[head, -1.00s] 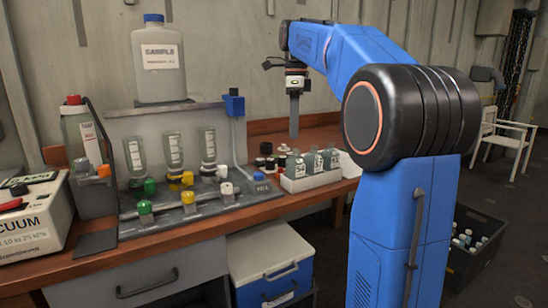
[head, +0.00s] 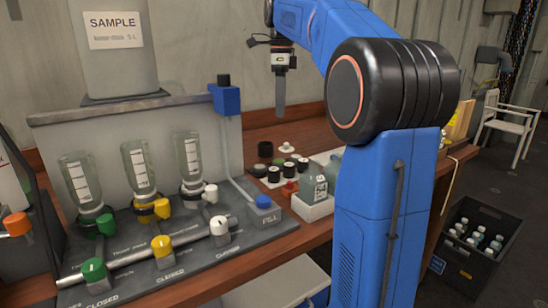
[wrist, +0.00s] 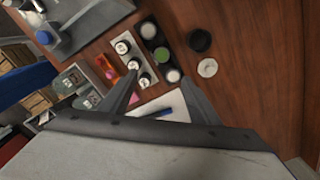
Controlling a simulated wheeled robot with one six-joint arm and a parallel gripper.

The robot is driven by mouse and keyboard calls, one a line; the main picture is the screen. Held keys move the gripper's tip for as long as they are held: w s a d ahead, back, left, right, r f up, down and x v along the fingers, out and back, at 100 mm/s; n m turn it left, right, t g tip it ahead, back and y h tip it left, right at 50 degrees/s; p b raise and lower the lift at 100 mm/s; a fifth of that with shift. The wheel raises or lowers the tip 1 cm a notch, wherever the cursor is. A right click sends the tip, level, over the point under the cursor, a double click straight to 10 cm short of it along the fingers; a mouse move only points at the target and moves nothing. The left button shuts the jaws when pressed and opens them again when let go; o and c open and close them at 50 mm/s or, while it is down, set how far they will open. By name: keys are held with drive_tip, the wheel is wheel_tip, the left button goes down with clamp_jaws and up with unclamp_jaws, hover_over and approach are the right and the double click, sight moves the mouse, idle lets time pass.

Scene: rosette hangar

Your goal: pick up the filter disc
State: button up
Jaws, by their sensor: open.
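A small white disc with a raised centre (head: 286,147), which looks like the filter disc, lies on the wooden bench behind the rows of caps. It also shows in the wrist view as a pale round (wrist: 207,68), right of the fingers. A black round piece (head: 265,149) lies beside it. My gripper (head: 280,112) hangs fingers down above the back of the bench, apart from the disc. In the wrist view its two fingers (wrist: 160,79) stand apart with nothing held between them.
Several dark and pale caps (wrist: 150,57) stand in a block near the disc. A white bottle rack (head: 314,208) is in front. The filling stand (head: 130,240) with valves and inverted bottles is at left. Bare wood lies right of the disc in the wrist view.

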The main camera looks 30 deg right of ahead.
sight(279, 161)
drive_tip(key=f, duration=1.7)
drive_tip(key=shift+w+a+f, duration=0.1)
drive_tip(key=shift+w+f, duration=0.1)
drive_tip(key=shift+w, duration=0.1)
drive_tip(key=c, duration=1.1)
